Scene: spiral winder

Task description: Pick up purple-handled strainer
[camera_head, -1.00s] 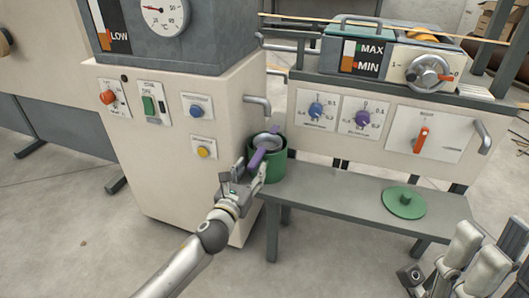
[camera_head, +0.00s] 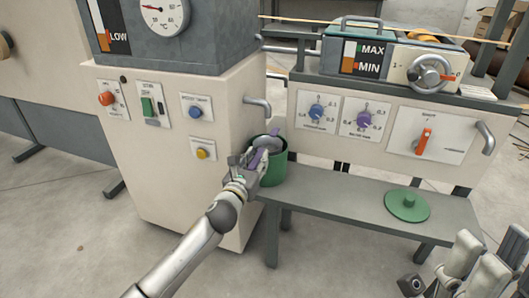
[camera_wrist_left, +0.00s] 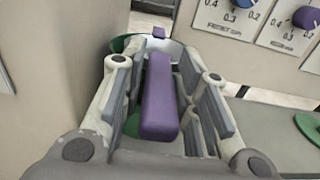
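The purple-handled strainer (camera_head: 268,144) sits in the mouth of a green pot (camera_head: 277,174) at the left end of the grey bench. Its bowl is grey, and its handle points toward my left gripper (camera_head: 253,161). In the left wrist view the purple handle (camera_wrist_left: 161,98) lies between the two fingers of the left gripper (camera_wrist_left: 164,85), with a gap visible on each side. The left gripper is open around the handle. Part of the strainer bowl is hidden behind the handle there. My right gripper (camera_head: 465,262) is at the lower right, away from the strainer; its opening is unclear.
The grey bench (camera_head: 335,196) has clear room between the pot and a green lid (camera_head: 407,204) with a knob. A beige machine cabinet (camera_head: 170,165) stands close to the left of the pot. A panel with dials (camera_head: 340,125) rises behind the bench.

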